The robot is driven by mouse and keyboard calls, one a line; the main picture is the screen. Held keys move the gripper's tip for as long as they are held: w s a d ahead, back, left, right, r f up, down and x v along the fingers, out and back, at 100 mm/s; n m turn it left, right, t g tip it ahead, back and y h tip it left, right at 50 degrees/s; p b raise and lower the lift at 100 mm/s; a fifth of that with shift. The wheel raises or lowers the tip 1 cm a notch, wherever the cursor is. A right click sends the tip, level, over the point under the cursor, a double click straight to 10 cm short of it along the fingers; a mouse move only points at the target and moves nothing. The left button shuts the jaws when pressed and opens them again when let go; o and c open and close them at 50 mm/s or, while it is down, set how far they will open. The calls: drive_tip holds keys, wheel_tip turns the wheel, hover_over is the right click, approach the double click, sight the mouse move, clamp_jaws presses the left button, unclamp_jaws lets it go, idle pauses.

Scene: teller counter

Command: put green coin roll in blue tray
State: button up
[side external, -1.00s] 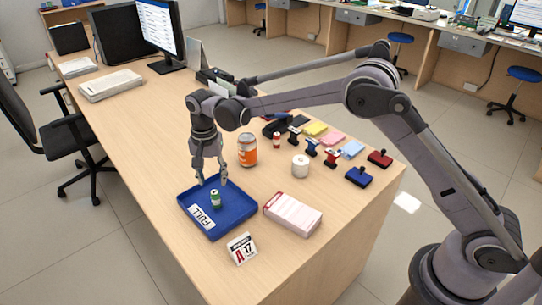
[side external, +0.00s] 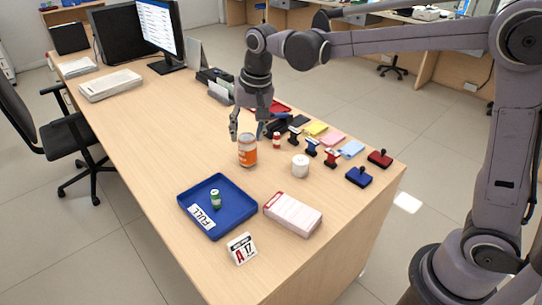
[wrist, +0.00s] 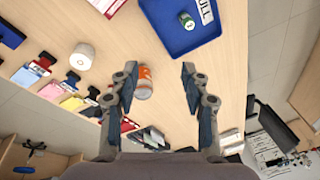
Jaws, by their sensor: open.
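The green coin roll (side external: 215,198) stands upright inside the blue tray (side external: 240,218), which has a white "FULL" label on its front left. In the wrist view the coin roll (wrist: 187,21) lies within the tray (wrist: 172,45) at the top. My gripper (side external: 246,138) is open and empty, up and behind the tray, close to an orange-labelled jar (side external: 247,151). In the wrist view the jar (wrist: 144,82) shows between the open fingers (wrist: 160,95); I cannot tell its exact distance from them.
Several stampers and coloured pads line the right side. The desk's left middle is clear.

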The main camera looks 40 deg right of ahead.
drive_tip(key=s+d+f+n+t, duration=0.1)
drive_tip(key=s+d+n+t, duration=0.1)
drive_tip(key=s, duration=0.8)
drive_tip(key=s+d+f+n+t, duration=0.1)
drive_tip(key=s+d+n+t, duration=0.1)
drive_tip(key=s+d, duration=0.5)
drive_tip(key=s+n, duration=0.1)
drive_tip(key=s, duration=0.2)
drive_tip(key=shift+s+d+n+t, duration=0.2)
drive_tip(key=shift+s+n+t, duration=0.15)
drive_tip(key=shift+n+t, duration=0.05)
